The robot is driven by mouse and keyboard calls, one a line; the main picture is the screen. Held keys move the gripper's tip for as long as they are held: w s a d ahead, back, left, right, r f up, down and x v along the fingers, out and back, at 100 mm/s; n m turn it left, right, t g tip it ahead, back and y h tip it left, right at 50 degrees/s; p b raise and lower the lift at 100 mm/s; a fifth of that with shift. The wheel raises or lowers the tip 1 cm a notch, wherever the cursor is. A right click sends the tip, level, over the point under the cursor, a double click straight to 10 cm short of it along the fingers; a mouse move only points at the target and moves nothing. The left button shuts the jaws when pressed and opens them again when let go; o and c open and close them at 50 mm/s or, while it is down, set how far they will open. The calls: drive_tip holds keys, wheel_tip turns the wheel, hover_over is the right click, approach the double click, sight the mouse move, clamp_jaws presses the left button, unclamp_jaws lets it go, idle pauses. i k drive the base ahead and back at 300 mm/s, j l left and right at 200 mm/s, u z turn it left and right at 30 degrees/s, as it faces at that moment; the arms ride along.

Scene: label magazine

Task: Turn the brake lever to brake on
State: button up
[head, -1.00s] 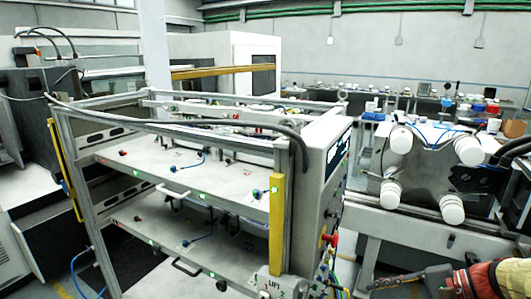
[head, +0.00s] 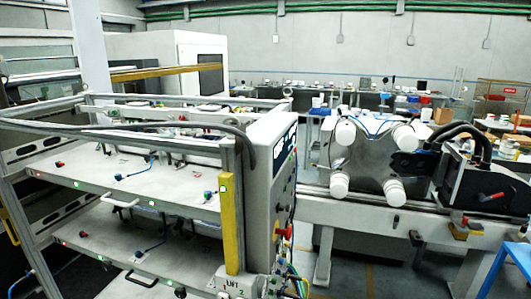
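A lever with a red handle (head: 492,197) sits on the front of a dark box-shaped unit (head: 475,185) at the right of the head view. The handle lies close to level, tilted slightly. It is small here, and I cannot read any brake marking beside it. A red and yellow switch (head: 283,232) is on the side of the grey control cabinet (head: 262,190), nearer the middle. My gripper is not in view.
A shelved metal frame with a yellow post (head: 231,225) fills the left and centre. White rollers (head: 338,185) stand on a machine beside the dark unit. A grey rail (head: 390,222) runs below them. Some floor shows at the lower right.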

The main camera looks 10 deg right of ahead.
sight(493, 197)
drive_tip(key=l+z, duration=0.1)
drive_tip(key=z, duration=0.65)
drive_tip(key=i+l+z, duration=0.25)
drive_tip(key=i+z, duration=0.15)
drive_tip(key=i+l+z, duration=0.1)
drive_tip(key=i+z, duration=0.7)
drive_tip(key=i+j, duration=0.1)
drive_tip(key=i, duration=0.45)
drive_tip(key=i+j, duration=0.1)
drive_tip(key=i, duration=0.45)
drive_tip(key=i+j+u, duration=0.15)
drive_tip(key=i+u, duration=0.15)
drive_tip(key=i, duration=0.05)
